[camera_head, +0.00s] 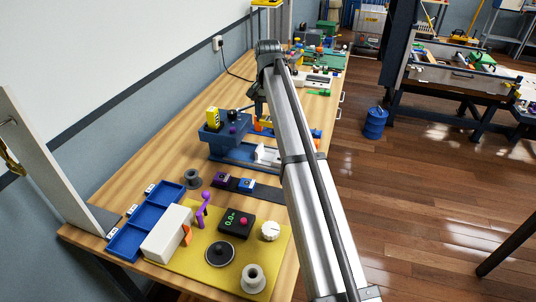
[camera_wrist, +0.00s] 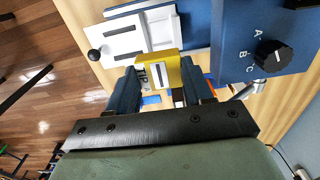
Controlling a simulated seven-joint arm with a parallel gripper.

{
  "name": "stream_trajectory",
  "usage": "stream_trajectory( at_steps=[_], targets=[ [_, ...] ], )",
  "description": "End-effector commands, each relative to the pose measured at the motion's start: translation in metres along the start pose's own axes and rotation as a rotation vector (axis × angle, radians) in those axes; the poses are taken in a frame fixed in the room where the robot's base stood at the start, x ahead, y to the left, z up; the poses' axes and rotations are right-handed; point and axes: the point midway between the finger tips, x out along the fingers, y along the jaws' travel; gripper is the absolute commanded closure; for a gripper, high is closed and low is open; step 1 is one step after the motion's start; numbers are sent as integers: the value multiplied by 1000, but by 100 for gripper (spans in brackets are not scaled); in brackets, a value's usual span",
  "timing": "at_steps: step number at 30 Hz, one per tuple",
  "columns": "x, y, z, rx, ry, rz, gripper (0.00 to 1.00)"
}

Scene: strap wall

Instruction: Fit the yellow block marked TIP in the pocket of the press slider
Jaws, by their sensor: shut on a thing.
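My gripper (camera_wrist: 158,90) is shut on a yellow block (camera_wrist: 172,66) in the wrist view. The slider also shows in the head view (camera_head: 267,154), at the front of the blue press (camera_head: 222,136).
A yellow piece (camera_head: 212,117) stands on top of the press. The press body with a black dial (camera_wrist: 274,56) is close on the right in the wrist view. A blue tray (camera_head: 148,222) and a yellow panel (camera_head: 215,272) with controls lie nearer on the bench.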

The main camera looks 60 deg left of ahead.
Motion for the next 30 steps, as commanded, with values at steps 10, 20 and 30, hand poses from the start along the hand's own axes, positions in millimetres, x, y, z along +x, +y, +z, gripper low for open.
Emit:
stream_trajectory(
  at_steps=[10, 20, 30],
  targets=[
    [42, 0, 0, -19, -5, 3, 92],
    [73, 0, 0, -18, -4, 2, 92],
    [99, 0, 0, -18, -3, 2, 92]
  ],
)
